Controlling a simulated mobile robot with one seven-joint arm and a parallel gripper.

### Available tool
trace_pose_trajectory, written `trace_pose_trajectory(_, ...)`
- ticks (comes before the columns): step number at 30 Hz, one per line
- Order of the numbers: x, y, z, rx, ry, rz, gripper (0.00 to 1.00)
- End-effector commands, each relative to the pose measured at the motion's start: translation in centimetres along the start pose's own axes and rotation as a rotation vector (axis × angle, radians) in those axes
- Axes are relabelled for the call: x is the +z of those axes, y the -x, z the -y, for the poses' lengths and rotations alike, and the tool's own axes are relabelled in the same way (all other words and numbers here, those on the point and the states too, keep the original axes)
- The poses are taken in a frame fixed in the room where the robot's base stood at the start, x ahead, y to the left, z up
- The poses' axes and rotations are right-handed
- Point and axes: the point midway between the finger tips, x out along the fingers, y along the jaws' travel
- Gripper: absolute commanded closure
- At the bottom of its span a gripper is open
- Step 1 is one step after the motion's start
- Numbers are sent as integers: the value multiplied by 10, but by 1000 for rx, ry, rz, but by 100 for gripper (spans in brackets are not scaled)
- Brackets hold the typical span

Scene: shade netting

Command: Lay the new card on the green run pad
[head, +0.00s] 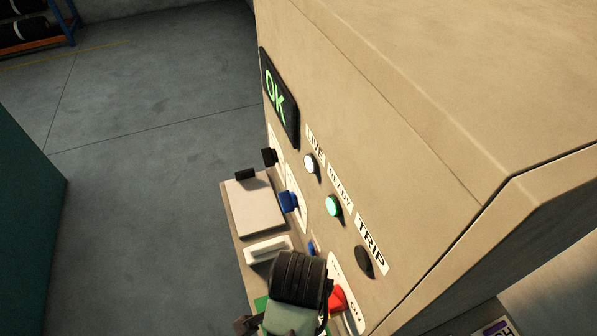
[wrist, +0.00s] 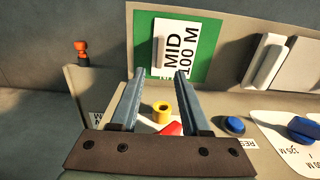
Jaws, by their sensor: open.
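In the wrist view a white card (wrist: 187,50) printed "MID 100 M" lies on the green pad (wrist: 147,30), with a raised white grip on its left part. A corner of the green pad also shows in the head view (head: 261,303), largely behind my arm. My gripper (wrist: 160,73) is open, with its two fingers apart and nothing held between them. The fingertips appear at the card's near edge; whether they touch the pad I cannot tell. In the head view my wrist hides the fingers.
A white handled piece (wrist: 264,62) lies right of the pad. Near the fingers are a yellow ring (wrist: 160,112), a red knob (wrist: 171,129) and a blue button (wrist: 233,125). The beige cabinet (head: 400,110) rises beside the ledge; its display (head: 279,97) reads "OK". Open floor lies left.

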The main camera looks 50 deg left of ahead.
Motion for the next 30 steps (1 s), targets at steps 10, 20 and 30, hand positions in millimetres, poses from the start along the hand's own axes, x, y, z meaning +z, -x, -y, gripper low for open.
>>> trace_pose_trajectory(10, 0, 24, 0, 1, 0, 1, 54)
trace_pose_trajectory(20, 0, 24, 0, 0, 0, 0, 54)
trace_pose_trajectory(30, 0, 24, 0, 0, 0, 1, 54)
